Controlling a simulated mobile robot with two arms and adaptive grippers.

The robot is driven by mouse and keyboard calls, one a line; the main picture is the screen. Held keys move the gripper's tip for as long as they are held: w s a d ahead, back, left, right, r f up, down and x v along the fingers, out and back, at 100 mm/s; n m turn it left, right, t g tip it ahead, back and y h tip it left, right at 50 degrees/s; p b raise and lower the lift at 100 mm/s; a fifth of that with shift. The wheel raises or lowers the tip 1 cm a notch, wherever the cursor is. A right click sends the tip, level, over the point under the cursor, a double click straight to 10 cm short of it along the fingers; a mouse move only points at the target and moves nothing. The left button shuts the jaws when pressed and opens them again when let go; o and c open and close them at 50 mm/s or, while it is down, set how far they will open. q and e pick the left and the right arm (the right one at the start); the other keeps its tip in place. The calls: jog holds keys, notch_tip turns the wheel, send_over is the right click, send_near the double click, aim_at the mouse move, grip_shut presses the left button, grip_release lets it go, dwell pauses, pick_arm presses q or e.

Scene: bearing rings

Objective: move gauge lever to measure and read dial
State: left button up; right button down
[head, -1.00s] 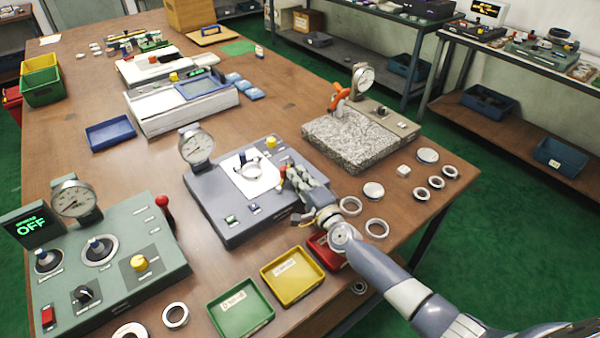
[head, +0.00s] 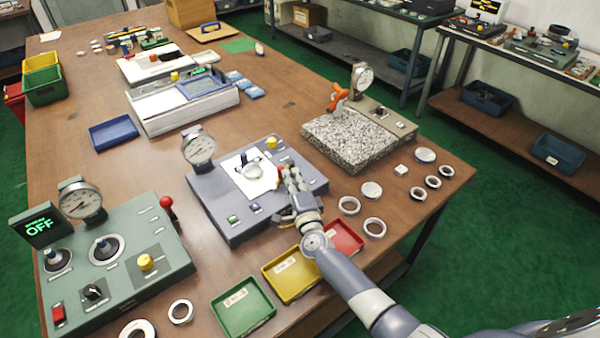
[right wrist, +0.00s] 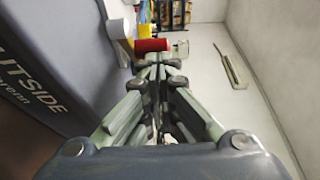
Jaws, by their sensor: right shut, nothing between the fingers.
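The grey-blue outside-diameter gauge (head: 235,218) stands mid-table, with a round dial (head: 199,148) at its back left corner. A ring (head: 252,170) sits on its white plate. The dial's needle is too small to read. A red lever knob (head: 280,171) shows at the gauge's right side. My right gripper (head: 287,171) is shut and empty, its tips close beside this knob. In the right wrist view the red knob (right wrist: 152,45) is just beyond the closed fingertips (right wrist: 160,62); I cannot tell whether they touch. My left gripper is not in view.
A green gauge (head: 120,275) with an OFF display and its own red-ball lever (head: 166,202) stands at left. Green (head: 243,307), yellow (head: 292,275) and red (head: 345,237) trays lie in front. Several loose rings lie right of my arm. A granite block (head: 350,140) stands behind them.

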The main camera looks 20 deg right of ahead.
aim_at(280, 172)
jog(key=shift+w+a+m+h, duration=0.15)
jog(key=shift+a+m+h, duration=0.5)
jog(key=shift+h, duration=0.35)
jog(key=shift+w+a, duration=0.45)
jog(key=shift+a, duration=0.35)
